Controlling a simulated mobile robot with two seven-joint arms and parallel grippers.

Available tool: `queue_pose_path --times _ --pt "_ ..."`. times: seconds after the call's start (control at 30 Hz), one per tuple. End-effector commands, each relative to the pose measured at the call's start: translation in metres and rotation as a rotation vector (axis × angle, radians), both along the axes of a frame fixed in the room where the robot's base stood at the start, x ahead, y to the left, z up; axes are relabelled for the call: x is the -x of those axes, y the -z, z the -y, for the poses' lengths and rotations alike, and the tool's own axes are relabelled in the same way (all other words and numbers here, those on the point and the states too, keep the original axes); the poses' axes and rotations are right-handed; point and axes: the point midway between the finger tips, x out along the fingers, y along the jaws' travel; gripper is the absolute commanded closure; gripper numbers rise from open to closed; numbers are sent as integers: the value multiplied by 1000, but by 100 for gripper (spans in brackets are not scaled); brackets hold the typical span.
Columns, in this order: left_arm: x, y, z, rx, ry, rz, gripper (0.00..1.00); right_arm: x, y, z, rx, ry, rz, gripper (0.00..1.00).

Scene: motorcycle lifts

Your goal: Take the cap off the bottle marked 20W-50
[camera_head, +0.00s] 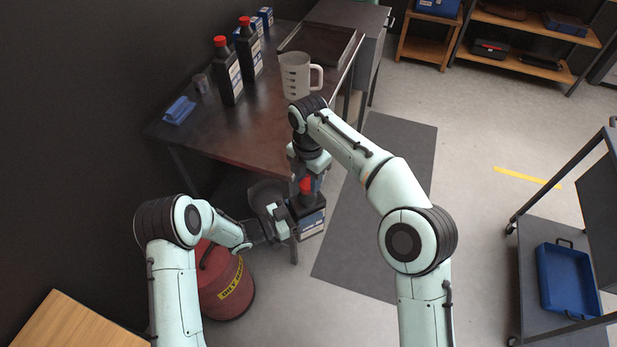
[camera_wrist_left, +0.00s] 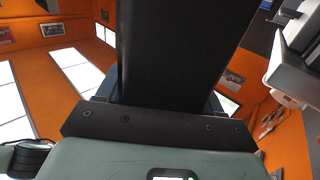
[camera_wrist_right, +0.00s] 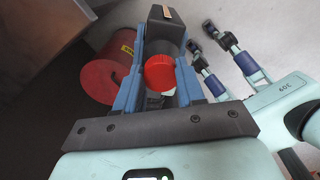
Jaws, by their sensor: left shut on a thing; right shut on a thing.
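A dark bottle (camera_head: 310,224) with a white and blue label is held upright beside the workbench's front corner; the marking is too small to read. My left gripper (camera_head: 286,222) is shut on its body, and the dark bottle (camera_wrist_left: 170,45) fills the middle of the left wrist view. Its red cap (camera_head: 305,186) is at the top of the bottle. My right gripper (camera_head: 308,172) comes from above and is shut on the cap. In the right wrist view the red cap (camera_wrist_right: 160,72) sits between the blue fingers. Whether it has loosened cannot be told.
Two more red-capped dark bottles (camera_head: 228,75) (camera_head: 247,50) stand on the workbench (camera_head: 190,135), with a measuring jug (camera_head: 296,76), a tray (camera_head: 322,45) and a blue block (camera_head: 179,110). A red waste can (camera_head: 222,285) stands on the floor below. A trolley (camera_head: 535,295) is at right.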

Motion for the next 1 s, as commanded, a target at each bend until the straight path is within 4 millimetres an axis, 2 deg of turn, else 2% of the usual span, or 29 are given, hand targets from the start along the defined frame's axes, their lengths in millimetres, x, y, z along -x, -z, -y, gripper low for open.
queue_pose_path --times 0.47,1.0 --pt "1 -3 3 4 8 8 100 -1 -2 -1 -3 3 6 98" --pt "1 -2 3 3 7 5 100 -1 -21 -1 -6 3 7 98"
